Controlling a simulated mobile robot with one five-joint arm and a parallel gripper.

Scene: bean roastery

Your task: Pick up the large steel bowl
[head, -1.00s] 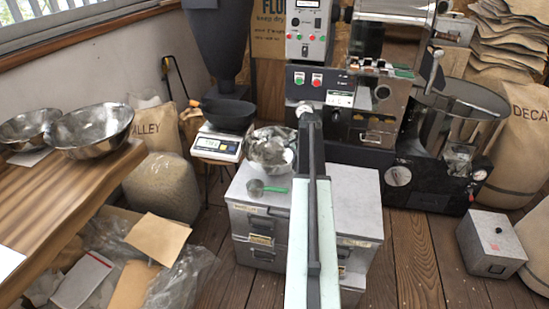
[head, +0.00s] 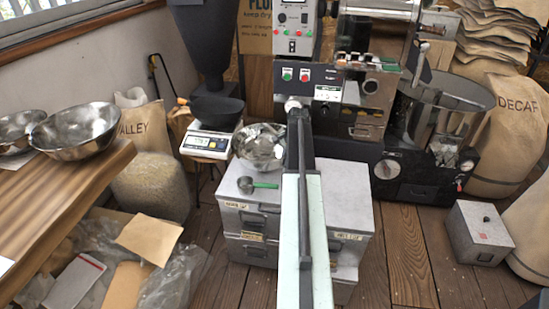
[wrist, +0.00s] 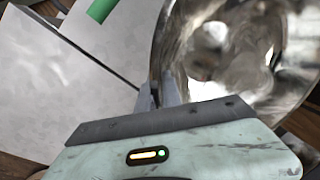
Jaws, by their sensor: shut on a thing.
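A shiny steel bowl (head: 258,150) is at the grey drawer cabinet's top, left of my arm's far end. In the wrist view the bowl (wrist: 235,50) fills the right side, its curved wall close up. My gripper (wrist: 160,88) is shut on the bowl's rim, at its left edge in that view. In the head view my own arm hides the gripper and the bowl's right edge. I cannot tell whether the bowl still touches the cabinet. Two other steel bowls stand on the wooden table at the left, the nearer one (head: 75,132) being wide.
The grey cabinet (head: 335,205) carries a scoop with a green handle (head: 265,185) in front of the bowl. A scale (head: 208,142) stands behind left, the roasting machine (head: 330,100) behind. A grey box (head: 478,232) sits on the floor at right. Open floor lies between.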

